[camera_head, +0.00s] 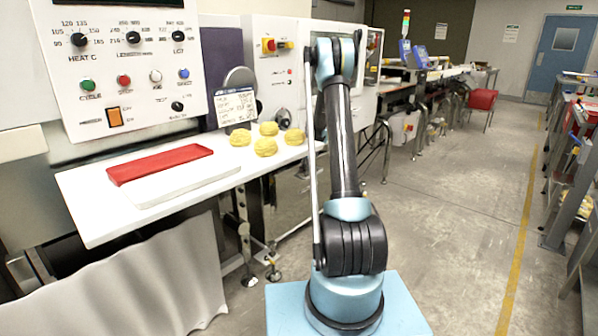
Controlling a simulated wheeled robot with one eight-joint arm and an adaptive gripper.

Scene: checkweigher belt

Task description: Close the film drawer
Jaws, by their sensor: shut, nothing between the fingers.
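I cannot pick out a film drawer with certainty in the head view. A pale sheet, perhaps film (140,285), hangs in folds below the white worktop at the lower left. My arm rises from its blue base in the middle of the picture and bends at the top. Its far end is hidden behind the upper joint, so my gripper does not show. What lies directly behind my arm is also hidden.
The white worktop (90,215) holds a red tray (160,163), a pale slab (180,186) and several yellow lumps (265,147). A control panel (130,65) stands above it. Open floor (450,240) lies to the right, with shelving (575,190) at the far right.

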